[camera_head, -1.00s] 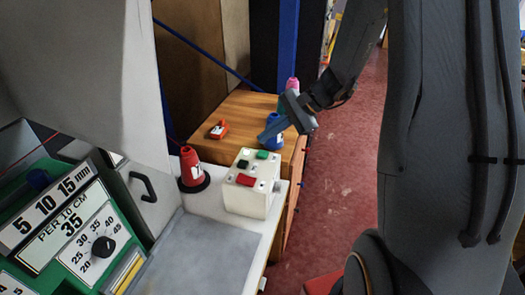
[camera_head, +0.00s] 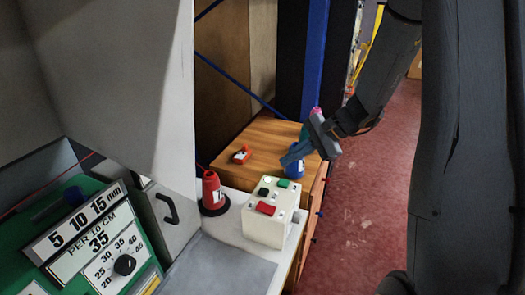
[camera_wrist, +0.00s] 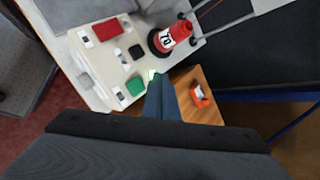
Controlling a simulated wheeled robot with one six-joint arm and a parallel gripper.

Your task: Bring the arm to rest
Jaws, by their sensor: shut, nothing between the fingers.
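In the wrist view my gripper (camera_wrist: 161,82) shows as blue-grey fingers near the white control box (camera_wrist: 95,50). The same box (camera_head: 268,222), with red, green and black buttons, stands at the end of the white bench.
A red cone (camera_head: 212,193) stands on the white bench beside the box; it also shows in the wrist view (camera_wrist: 172,38). A small red-and-white item (camera_head: 242,154) lies on the wooden top (camera_head: 272,133). A green dial panel (camera_head: 30,215) is at left. Red floor (camera_head: 365,200) is clear at right.

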